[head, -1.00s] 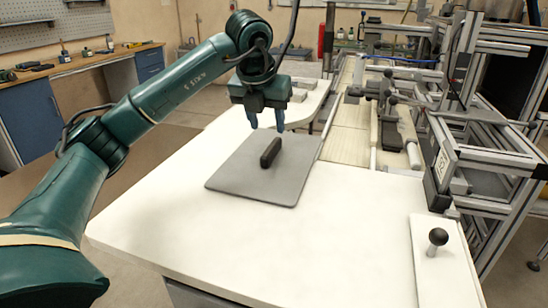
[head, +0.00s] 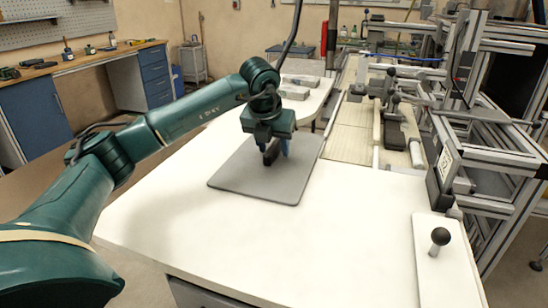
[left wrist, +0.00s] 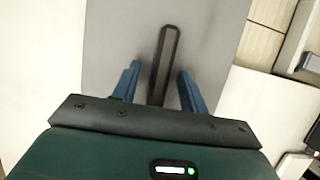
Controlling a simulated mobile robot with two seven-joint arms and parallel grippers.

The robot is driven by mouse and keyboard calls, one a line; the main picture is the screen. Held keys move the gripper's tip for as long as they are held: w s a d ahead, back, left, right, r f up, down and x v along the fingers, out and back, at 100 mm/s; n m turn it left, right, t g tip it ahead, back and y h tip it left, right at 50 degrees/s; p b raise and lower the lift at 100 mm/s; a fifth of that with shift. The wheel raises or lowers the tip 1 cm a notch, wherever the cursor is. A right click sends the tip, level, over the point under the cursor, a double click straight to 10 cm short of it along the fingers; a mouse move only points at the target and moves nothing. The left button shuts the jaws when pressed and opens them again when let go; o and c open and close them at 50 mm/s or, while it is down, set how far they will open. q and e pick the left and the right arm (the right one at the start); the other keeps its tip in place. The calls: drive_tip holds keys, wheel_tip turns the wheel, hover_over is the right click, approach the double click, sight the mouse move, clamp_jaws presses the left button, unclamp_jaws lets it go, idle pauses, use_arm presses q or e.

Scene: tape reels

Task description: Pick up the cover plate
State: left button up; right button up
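The cover plate (head: 238,178) is a flat grey plate with a raised black handle (head: 269,153), lying on the white table. In the left wrist view the grey plate (left wrist: 117,37) spreads under the fingers and the long dark handle (left wrist: 163,62) runs between them. My left gripper (head: 277,150) is down at the handle, its blue fingers open. In the left wrist view the left gripper (left wrist: 158,88) has one finger on each side of the handle, with a gap on both sides. The arm's wrist hides part of the plate's far side. My right gripper is not in view.
The white table (head: 340,230) has wide free room in front of the plate. A metal-framed machine (head: 470,130) stands along the right. A black knob (head: 440,237) stands on a white panel at the right front. Grey blocks (head: 290,88) lie at the back.

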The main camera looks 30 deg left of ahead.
use_arm(q)
clamp_jaws()
idle(0.5)
